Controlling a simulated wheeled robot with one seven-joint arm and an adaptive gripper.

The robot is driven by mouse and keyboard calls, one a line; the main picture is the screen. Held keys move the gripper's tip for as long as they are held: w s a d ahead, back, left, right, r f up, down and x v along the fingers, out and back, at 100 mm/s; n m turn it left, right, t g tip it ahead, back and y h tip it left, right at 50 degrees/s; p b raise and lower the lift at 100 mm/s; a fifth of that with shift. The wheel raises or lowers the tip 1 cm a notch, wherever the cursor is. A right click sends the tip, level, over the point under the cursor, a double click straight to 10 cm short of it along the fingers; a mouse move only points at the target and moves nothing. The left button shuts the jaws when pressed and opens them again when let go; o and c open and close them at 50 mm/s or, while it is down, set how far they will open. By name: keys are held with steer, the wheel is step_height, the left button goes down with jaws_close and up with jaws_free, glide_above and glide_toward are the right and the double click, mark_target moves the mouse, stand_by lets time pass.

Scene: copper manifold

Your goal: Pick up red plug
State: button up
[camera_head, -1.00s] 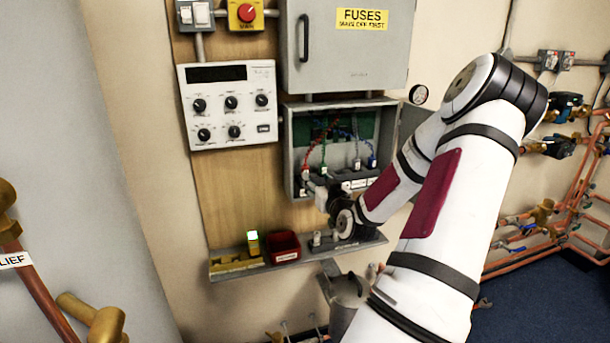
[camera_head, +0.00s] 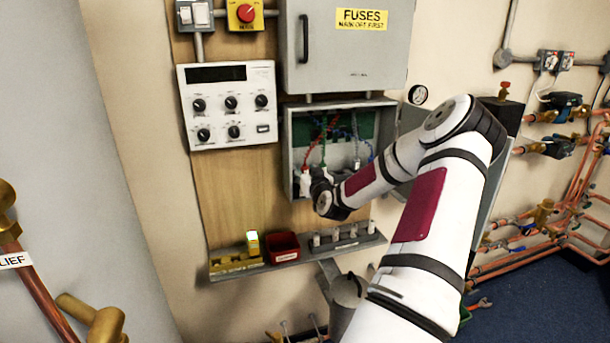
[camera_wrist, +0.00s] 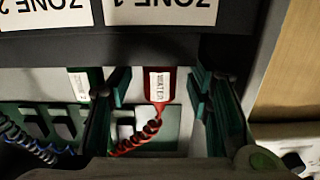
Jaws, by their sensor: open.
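The red plug (camera_wrist: 160,80) shows in the wrist view with a white "WATER" label. A coiled red cable (camera_wrist: 140,136) runs from its end. My gripper (camera_wrist: 160,96) is open, with one dark green finger on each side of the plug. A gap shows between the plug and each finger, so they do not visibly touch it. The red cable also shows there (camera_head: 322,143).
A plug with a white label (camera_wrist: 78,84) sits just left of my left finger in the wrist view. Upside-down "ZONE" labels (camera_wrist: 160,12) line the top. Below the box, a shelf (camera_head: 290,256) carries a red bin (camera_head: 284,247) and several pale posts.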

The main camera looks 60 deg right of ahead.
mark_target(306, 168)
jaws_close()
steer(key=shift+r, duration=0.15)
steer(key=shift+r, duration=0.55)
steer(key=shift+s+a+r, duration=0.15)
steer(key=shift+s+r, duration=0.05)
steer(key=shift+r, duration=0.4)
steer(key=shift+s+a+r, duration=0.15)
steer(key=shift+r, duration=0.4)
steer(key=a+v, duration=0.1)
steer(key=v, duration=1.4)
steer(key=shift+w+r, duration=0.3)
steer(key=shift+r, duration=0.05)
